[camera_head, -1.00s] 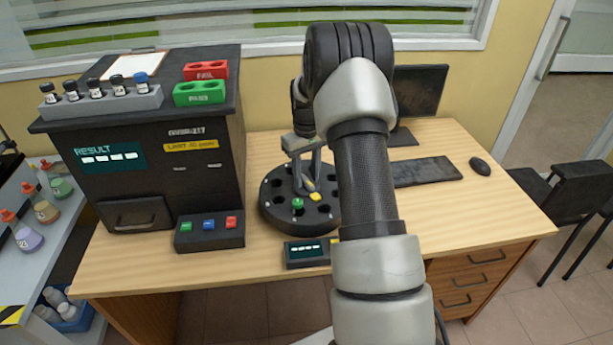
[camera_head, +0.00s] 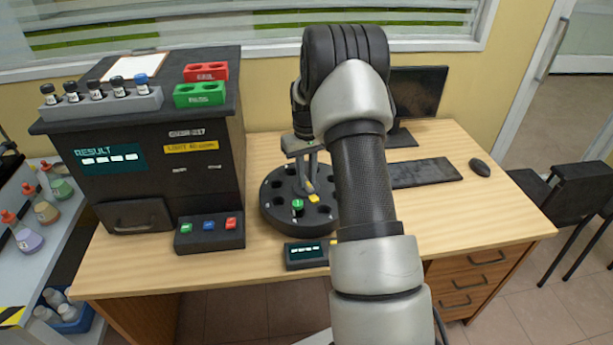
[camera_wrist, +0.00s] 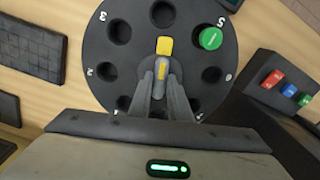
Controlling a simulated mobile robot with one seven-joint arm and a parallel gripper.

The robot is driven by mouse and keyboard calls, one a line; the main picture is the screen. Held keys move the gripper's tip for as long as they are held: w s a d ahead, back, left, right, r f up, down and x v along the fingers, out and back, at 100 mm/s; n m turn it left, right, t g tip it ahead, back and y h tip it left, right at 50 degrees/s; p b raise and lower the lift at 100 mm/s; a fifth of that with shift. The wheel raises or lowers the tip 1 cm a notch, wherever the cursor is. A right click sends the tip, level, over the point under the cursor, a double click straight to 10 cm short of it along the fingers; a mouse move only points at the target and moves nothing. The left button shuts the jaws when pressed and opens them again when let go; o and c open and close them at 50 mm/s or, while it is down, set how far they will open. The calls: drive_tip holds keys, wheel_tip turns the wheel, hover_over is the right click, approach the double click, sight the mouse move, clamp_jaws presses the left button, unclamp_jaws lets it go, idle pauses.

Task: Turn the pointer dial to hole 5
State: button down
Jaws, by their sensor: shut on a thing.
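The dial is a round black disc (camera_wrist: 125,65) with a ring of numbered holes. In the wrist view, a green-capped vial (camera_wrist: 210,38) sits in the hole beside the number 5. The pointer (camera_wrist: 164,46) has a yellow tip, aimed at the hole just left of the green vial, not at the vial itself. My gripper (camera_wrist: 163,88) is shut on the pointer's raised handle at the disc's centre; its fingers hide part of the handle and the near holes. In the head view, the disc (camera_head: 270,210), green vial (camera_head: 298,204) and yellow tip (camera_head: 313,197) show below my gripper (camera_head: 310,177).
A small display box (camera_head: 305,255) stands in front of the disc. A button box (camera_head: 210,232) and a black analyser (camera_head: 160,170) stand to the left. A keyboard (camera_head: 425,172), monitor (camera_head: 420,92) and mouse (camera_head: 480,167) are to the right. The desk's front right is clear.

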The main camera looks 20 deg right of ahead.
sight(306, 181)
drive_tip(key=m, duration=0.3)
drive_tip(key=shift+m, duration=0.4)
drive_tip(key=shift+m+p, duration=0.45)
drive_tip(key=shift+m, duration=1.55)
drive_tip(key=c, duration=1.6)
unclamp_jaws()
drive_tip(key=shift+c, duration=0.2)
wheel_tip(306, 181, up, 18)
drive_tip(key=p, duration=0.1)
drive_tip(key=shift+f+p, duration=0.25)
drive_tip(key=shift+p, duration=0.1)
